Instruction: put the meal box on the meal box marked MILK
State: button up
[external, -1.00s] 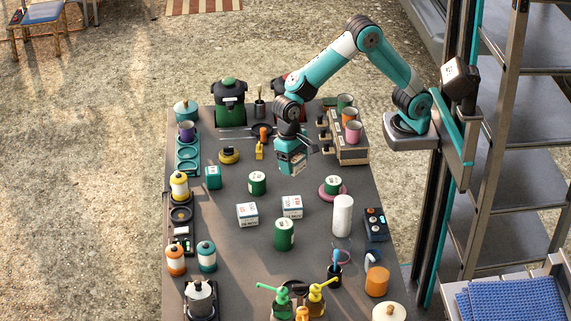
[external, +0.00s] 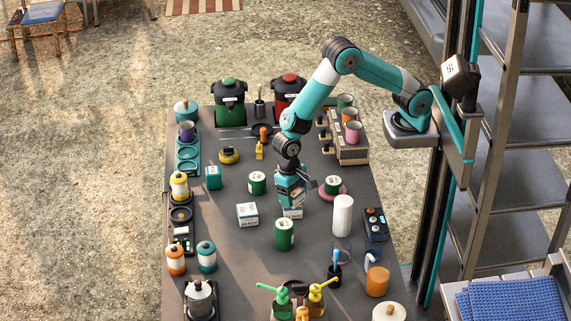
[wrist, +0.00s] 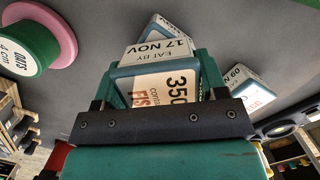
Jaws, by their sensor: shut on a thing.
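My gripper (external: 291,188) points down over the middle of the table, shut on a white and teal meal box (wrist: 160,88). The held box's faces read "350", "FISH" and "EAT BY 17 NOV" in the wrist view. A second meal box (external: 292,213) is directly below it, mostly hidden by the gripper and held box; part of it (wrist: 163,27) shows beyond the held box in the wrist view. I cannot tell whether the two touch. A third meal box (external: 247,214) stands to the left. I cannot read MILK on any box.
Green tins stand close by: one in front (external: 284,234), one behind left (external: 257,183), and one on a pink disc at the right (external: 332,185). A white roll (external: 342,216) stands right of the boxes. Bare table lies front left of the boxes.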

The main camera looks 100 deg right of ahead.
jog(key=o, duration=1)
jog(key=shift+f, duration=0.1)
notch_tip(320, 180, up, 12)
jog(key=w+d+b, duration=0.1)
jog(key=s+d+r+n+y, duration=0.1)
jog(key=s+r+n, duration=0.2)
jog(key=s+n, duration=0.2)
jog(key=s+d+r+n+y, duration=0.1)
jog(key=s+r+n, duration=0.2)
jog(key=s, duration=0.8)
jog(key=s+d+r+n+t+y, duration=0.1)
jog(key=s+r+n, duration=0.2)
jog(key=s+n, duration=0.5)
jog(key=shift+s+d+r, duration=0.3)
jog(key=shift+s+r, duration=0.05)
jog(key=shift+s, duration=0.05)
